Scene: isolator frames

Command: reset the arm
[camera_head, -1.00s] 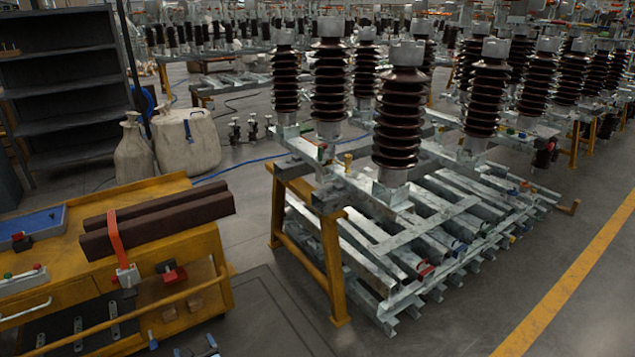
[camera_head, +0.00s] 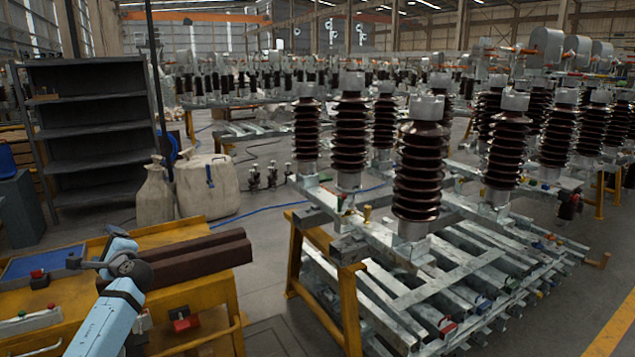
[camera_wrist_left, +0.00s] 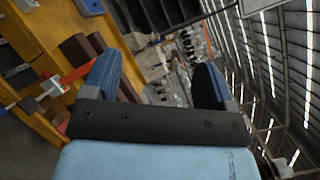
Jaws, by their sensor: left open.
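My left gripper (camera_head: 93,248) is raised in front of the yellow workbench (camera_head: 190,231) at the lower left of the head view. Its light blue arm comes up from the bottom edge. In the left wrist view the two blue fingers of my left gripper (camera_wrist_left: 160,82) stand wide apart with nothing between them. The gripper appears above the bench top, near the dark brown bars (camera_head: 205,258), and touches nothing that I can make out. My right gripper is not in view.
A blue tray (camera_head: 45,262) lies on the bench. A dark shelf (camera_head: 95,140) and pale sacks (camera_head: 207,186) stand behind it. Brown insulators (camera_head: 420,175) stand on metal frames with yellow legs (camera_head: 345,310) to the right. A yellow floor line (camera_head: 612,328) is at the lower right.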

